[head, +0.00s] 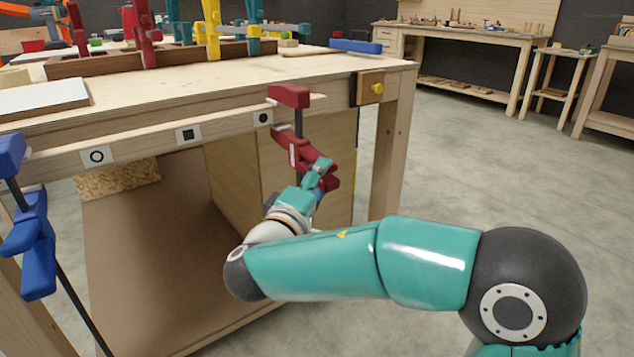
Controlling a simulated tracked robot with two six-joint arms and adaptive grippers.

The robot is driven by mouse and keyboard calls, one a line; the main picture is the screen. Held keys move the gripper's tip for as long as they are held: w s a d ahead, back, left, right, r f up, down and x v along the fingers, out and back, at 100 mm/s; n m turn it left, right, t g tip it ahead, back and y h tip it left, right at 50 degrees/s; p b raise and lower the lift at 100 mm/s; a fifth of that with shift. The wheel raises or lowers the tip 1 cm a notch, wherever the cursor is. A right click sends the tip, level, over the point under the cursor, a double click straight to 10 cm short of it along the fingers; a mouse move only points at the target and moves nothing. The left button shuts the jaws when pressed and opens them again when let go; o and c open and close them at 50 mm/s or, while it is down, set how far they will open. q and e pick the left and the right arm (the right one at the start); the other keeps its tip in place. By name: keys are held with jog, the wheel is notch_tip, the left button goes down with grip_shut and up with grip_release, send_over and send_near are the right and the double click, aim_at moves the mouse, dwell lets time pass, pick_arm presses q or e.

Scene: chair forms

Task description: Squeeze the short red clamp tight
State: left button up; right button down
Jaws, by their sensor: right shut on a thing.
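The short red clamp (289,96) hangs at the front edge of the wooden workbench (330,70), near its right end. Its upper jaw is above the edge, and a dark bar runs down to its red lower body and handle. My right gripper (322,172) is shut on the clamp's lower red part, below the bench edge. The fingers and wrist hide some of that part, so I cannot tell how tight the clamp is. My left gripper is not in view.
A blue clamp (30,245) with a long dark bar stands at the left. Labels with a circle (97,156), a square (188,134) and a dot (263,118) mark the bench edge. Red, teal and yellow clamps stand in a wooden rack (110,62).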

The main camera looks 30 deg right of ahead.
aim_at(301, 153)
jog(key=shift+c, duration=2)
grip_release()
jog(key=shift+r, duration=0.7)
jog(key=shift+w, duration=0.15)
jog(key=shift+w+d, duration=0.35)
jog(key=shift+w, duration=0.5)
